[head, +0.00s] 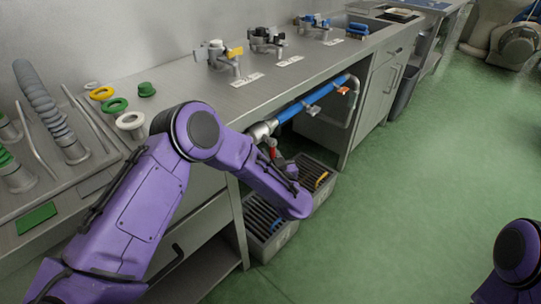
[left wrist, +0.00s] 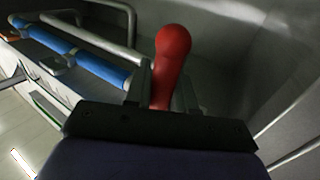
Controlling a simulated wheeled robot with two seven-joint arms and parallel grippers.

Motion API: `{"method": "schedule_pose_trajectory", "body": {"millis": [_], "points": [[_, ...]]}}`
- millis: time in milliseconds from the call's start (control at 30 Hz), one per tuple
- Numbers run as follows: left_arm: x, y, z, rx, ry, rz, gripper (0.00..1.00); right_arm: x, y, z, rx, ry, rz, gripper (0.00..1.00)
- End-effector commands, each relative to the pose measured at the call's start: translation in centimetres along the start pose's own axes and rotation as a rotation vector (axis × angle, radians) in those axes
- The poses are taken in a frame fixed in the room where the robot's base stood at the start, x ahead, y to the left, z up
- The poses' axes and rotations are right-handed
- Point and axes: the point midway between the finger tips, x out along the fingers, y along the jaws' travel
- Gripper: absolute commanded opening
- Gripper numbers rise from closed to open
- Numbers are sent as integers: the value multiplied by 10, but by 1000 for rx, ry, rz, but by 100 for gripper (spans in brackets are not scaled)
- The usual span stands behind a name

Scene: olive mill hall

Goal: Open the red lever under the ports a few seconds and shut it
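The red lever (head: 272,143) shows as a small red tip under the counter edge in the head view, next to a grey fitting at the near end of a blue pipe. In the left wrist view the red lever (left wrist: 171,62) stands up between the two fingers, its rounded knob beyond their tips. My left gripper (left wrist: 167,88) has its fingers close on both sides of the lever's stem and looks shut on it. In the head view my left forearm hides most of the gripper. My right gripper is out of view; only a purple part of that arm shows at lower right.
The blue pipe (head: 318,99) runs under the counter (head: 190,89), with an orange handle (head: 343,90) farther along. Grey crates (head: 325,190) stand on the floor below. Valves with yellow, black and blue handles stand on the counter. The green floor at right is clear.

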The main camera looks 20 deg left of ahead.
Motion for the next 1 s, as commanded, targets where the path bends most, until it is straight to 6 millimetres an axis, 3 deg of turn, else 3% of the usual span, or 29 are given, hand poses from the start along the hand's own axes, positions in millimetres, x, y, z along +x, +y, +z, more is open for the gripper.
{"method": "schedule_pose_trajectory", "body": {"millis": [433, 1000], "points": [[2, 4, 2, -62, 35, 1, 0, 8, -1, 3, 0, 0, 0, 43], [13, 26, -8, -411, 230, 2, 0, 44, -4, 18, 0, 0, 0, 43]]}}
